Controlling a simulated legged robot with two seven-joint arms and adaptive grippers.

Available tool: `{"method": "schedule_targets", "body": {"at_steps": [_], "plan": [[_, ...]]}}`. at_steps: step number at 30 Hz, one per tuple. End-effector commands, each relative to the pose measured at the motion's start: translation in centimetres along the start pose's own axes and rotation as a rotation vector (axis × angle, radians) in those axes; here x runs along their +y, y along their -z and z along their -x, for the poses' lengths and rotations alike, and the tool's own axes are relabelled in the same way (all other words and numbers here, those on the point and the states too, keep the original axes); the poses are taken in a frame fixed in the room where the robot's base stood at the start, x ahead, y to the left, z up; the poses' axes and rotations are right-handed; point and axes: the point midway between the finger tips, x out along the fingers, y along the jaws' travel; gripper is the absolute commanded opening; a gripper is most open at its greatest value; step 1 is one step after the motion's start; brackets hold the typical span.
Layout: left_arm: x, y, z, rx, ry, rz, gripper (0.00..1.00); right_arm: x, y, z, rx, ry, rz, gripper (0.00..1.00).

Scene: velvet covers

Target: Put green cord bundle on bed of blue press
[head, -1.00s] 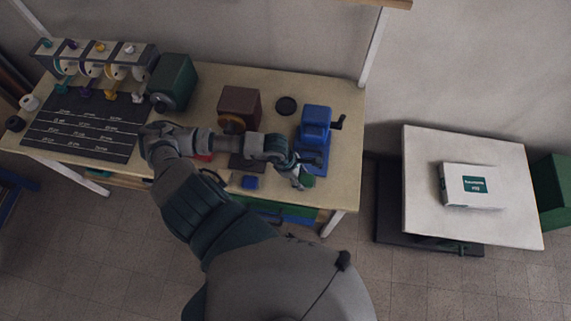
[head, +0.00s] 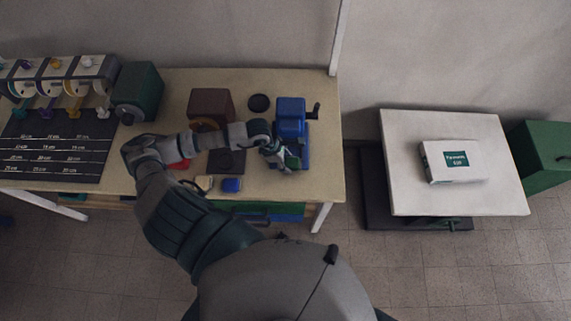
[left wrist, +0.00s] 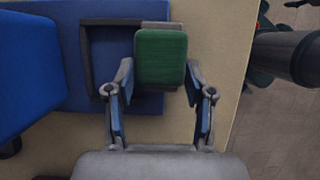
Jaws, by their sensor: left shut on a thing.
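The green cord bundle (left wrist: 160,57) is a rounded green block in the left wrist view, held between the fingers of my left gripper (left wrist: 160,85). In the head view my left gripper (head: 284,160) is at the front of the blue press (head: 291,118), and a little green shows at its fingers. The press bed (left wrist: 112,18) is a blue plate with a dark raised frame (left wrist: 88,50). The bundle overlaps the right part of this frame in the wrist view. I cannot tell whether it touches the bed. My right gripper is not in view.
A brown machine (head: 210,103) and a black disc (head: 259,103) stand left of the press. A small blue block (head: 231,186) lies near the table's front edge. A separate white table (head: 400,190) with a white box (head: 452,160) is at the right.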

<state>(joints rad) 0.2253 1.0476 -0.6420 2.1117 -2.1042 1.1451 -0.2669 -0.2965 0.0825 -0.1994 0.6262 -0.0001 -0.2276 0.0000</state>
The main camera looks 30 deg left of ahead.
Motion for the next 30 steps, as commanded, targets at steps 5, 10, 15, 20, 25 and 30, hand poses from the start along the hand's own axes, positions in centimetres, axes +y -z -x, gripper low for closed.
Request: {"method": "schedule_targets", "body": {"at_steps": [5, 10, 15, 20, 25, 30], "plan": [[0.3, 0.6, -0.3, 0.005, 0.002, 0.005, 0.3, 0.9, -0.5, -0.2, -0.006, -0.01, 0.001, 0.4], [0.3, 0.5, -0.3, 0.006, 0.002, 0.004, 0.3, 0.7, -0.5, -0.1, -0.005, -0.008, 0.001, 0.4], [0.2, 0.4, -0.3, 0.007, 0.0, 0.003, 0.29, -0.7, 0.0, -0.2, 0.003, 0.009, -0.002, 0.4], [0.1, 0.3, -0.5, 0.008, -0.001, 0.002, 0.29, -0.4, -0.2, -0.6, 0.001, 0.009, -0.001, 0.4], [0.2, 0.4, -0.7, 0.007, 0.0, 0.002, 0.29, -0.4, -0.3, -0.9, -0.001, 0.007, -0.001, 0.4], [0.2, 0.6, -0.7, 0.005, 0.001, 0.004, 0.29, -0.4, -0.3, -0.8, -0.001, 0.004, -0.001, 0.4]]}}
